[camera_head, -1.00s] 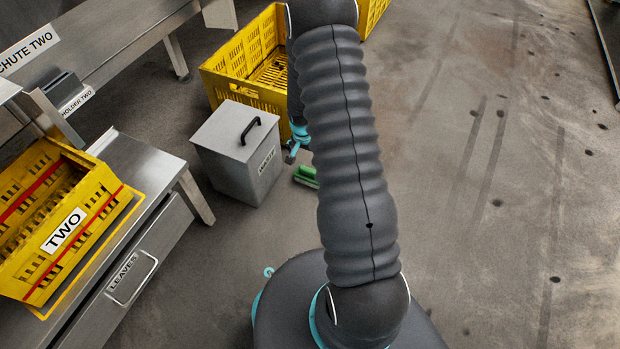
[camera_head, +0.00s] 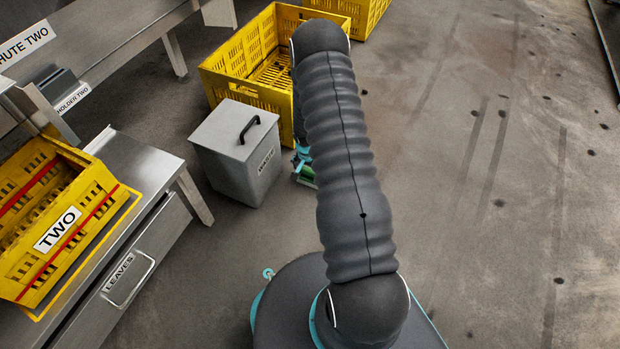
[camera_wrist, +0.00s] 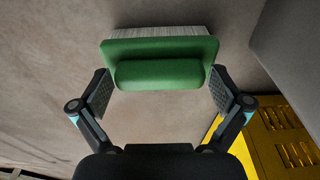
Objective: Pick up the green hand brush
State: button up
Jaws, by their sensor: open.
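The green hand brush (camera_wrist: 160,73) lies on the floor, with a rounded green handle and pale bristles along its far edge in the wrist view. My gripper (camera_wrist: 162,95) is open, with one finger near each end of the brush's handle. The fingers look apart from the handle; I cannot tell how far above the floor they are. In the head view a small part of the brush (camera_head: 306,181) shows just below my gripper (camera_head: 301,160), and my arm hides much of the gripper.
A grey lidded bin (camera_head: 240,158) with a black handle stands close left of the brush. A yellow crate (camera_head: 222,88) stands behind it. A steel bench (camera_head: 140,160) holds a yellow crate marked TWO (camera_head: 85,215). The floor at right (camera_head: 480,220) is clear.

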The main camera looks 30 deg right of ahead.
jog(key=c, duration=1.1)
jog(key=r, duration=0.2)
jog(key=r+p, duration=0.1)
jog(key=r, duration=0.2)
jog(key=shift+d, duration=0.2)
jog(key=s+d+r, duration=0.2)
jog(key=d, duration=0.1)
jog(key=s+d+r+p, duration=0.1)
jog(key=d+r, duration=0.1)
jog(key=d, duration=0.1)
jog(key=s+d+r, duration=0.2)
jog(key=d, duration=0.2)
jog(key=shift+s+p, duration=0.3)
jog(key=shift+p, duration=0.05)
